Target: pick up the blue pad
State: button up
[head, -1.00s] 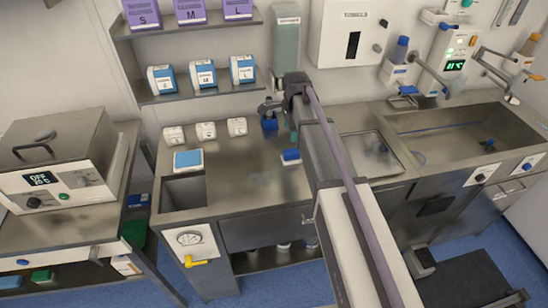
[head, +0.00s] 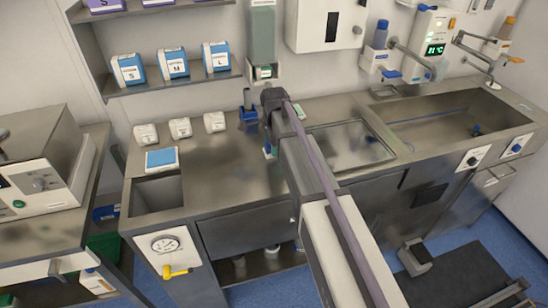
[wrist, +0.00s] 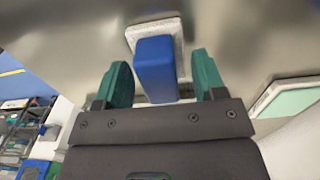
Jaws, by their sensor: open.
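The blue pad (wrist: 155,66) is a blue block on a pale, flat base on the steel counter. In the wrist view it stands between the two green fingers of my gripper (wrist: 160,60), with a visible gap on each side. My gripper is open and holds nothing. In the head view the pad (head: 268,151) shows only in part at the left edge of my arm, which hides the rest of it and my fingertips.
A white box with a blue top (head: 162,158) stands left on the counter (head: 225,175). A dark blue holder (head: 248,117) stands behind the pad. A green pad in a pale frame (wrist: 288,98) lies to the right in the wrist view. Clear counter lies left of the pad.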

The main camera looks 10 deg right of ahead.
jog(key=shift+r, duration=0.1)
jog(key=c, duration=1)
